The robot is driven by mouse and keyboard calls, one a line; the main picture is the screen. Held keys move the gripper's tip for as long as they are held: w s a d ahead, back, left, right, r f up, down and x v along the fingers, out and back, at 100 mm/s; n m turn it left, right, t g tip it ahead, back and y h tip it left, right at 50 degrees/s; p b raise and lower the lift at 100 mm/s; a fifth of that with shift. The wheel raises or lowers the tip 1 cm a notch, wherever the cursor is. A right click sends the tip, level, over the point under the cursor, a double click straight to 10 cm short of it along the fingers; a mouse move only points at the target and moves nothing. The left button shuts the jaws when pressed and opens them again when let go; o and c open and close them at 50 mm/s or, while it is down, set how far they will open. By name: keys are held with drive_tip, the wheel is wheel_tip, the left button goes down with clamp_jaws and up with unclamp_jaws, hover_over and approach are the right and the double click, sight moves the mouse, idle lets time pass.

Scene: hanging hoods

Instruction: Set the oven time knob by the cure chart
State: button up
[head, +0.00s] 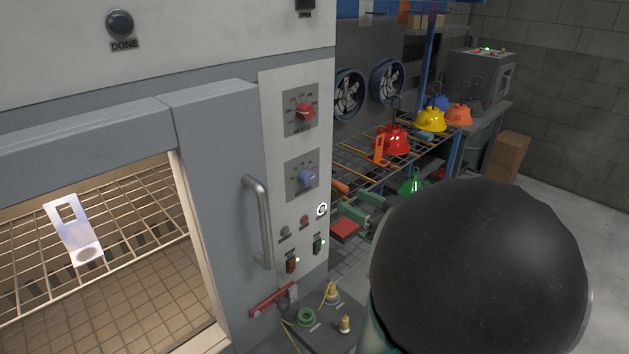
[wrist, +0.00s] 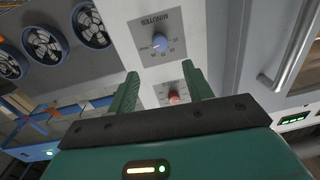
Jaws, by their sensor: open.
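The oven's control strip carries a red knob (head: 305,111) on a grey plate and, below it, a blue knob (head: 307,178) on a second plate. In the wrist view, which is upside down, the blue knob (wrist: 160,42) is by the label MINUTES, so it is the time knob. The red knob (wrist: 174,97) shows between the fingers. My gripper (wrist: 160,85) is open and empty, facing the panel, with no visible contact with either knob. I see no readable cure chart.
A vertical door handle (head: 258,222) stands out left of the knobs. Small buttons and switches (head: 291,263) sit below. A metal bracket (head: 70,230) lies on the rack behind the oven window. Coloured hoods (head: 395,140) stand at the right. My dark arm link hides the lower right.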

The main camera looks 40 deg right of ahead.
sight(310, 179)
drive_tip(key=w, duration=0.7)
drive_tip(key=w+a, duration=0.1)
drive_tip(key=w, duration=0.3)
drive_tip(key=shift+w, duration=0.35)
drive_tip(key=c, duration=1)
